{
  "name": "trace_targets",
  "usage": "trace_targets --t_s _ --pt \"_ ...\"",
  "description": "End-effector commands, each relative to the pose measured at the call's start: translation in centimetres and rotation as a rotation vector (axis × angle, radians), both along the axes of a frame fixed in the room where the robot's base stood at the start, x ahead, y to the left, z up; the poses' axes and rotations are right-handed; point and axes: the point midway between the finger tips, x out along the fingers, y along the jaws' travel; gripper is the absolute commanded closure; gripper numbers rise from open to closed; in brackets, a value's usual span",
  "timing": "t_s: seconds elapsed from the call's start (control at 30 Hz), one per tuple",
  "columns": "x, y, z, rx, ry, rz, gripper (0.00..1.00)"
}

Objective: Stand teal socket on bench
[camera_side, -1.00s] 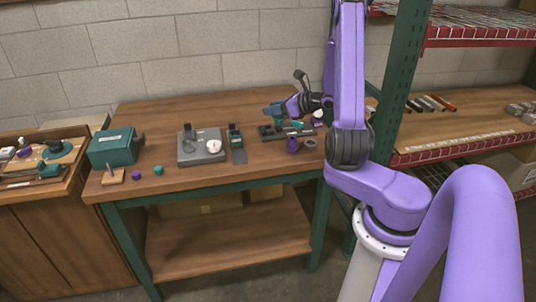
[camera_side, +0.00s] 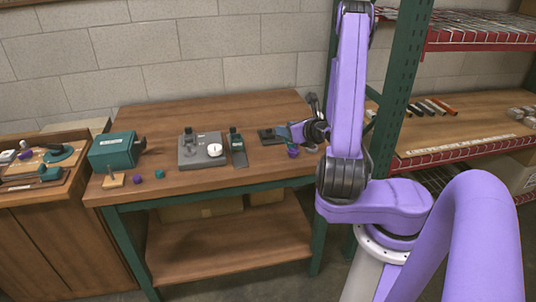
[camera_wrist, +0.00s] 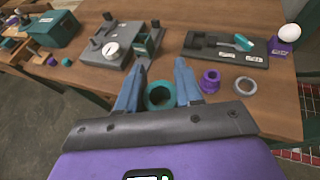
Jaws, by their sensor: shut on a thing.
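The teal socket (camera_wrist: 160,97) is a short ring between the two blue fingers of my gripper (camera_wrist: 159,72) in the wrist view. My gripper is shut on it, and its round opening faces the wrist camera. In the side view my gripper (camera_side: 285,133) is low over the right part of the bench (camera_side: 230,107). The socket is not clearly visible there. I cannot tell whether it touches the bench top.
A purple ring (camera_wrist: 211,79) and a grey ring (camera_wrist: 245,87) lie close to the right of my gripper. Behind them is a dark tray (camera_wrist: 205,46) with a teal-handled piece. A white bulb (camera_wrist: 288,33) stands at the far right. A grey fixture (camera_side: 188,158) is further left.

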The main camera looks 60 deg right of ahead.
Motion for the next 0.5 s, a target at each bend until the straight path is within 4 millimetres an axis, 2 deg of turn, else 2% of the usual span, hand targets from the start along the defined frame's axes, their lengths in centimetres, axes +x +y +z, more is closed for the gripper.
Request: trace_targets --t_s 0.5 --pt "3.2 -1.8 -1.6 0.001 0.001 0.002 0.95"
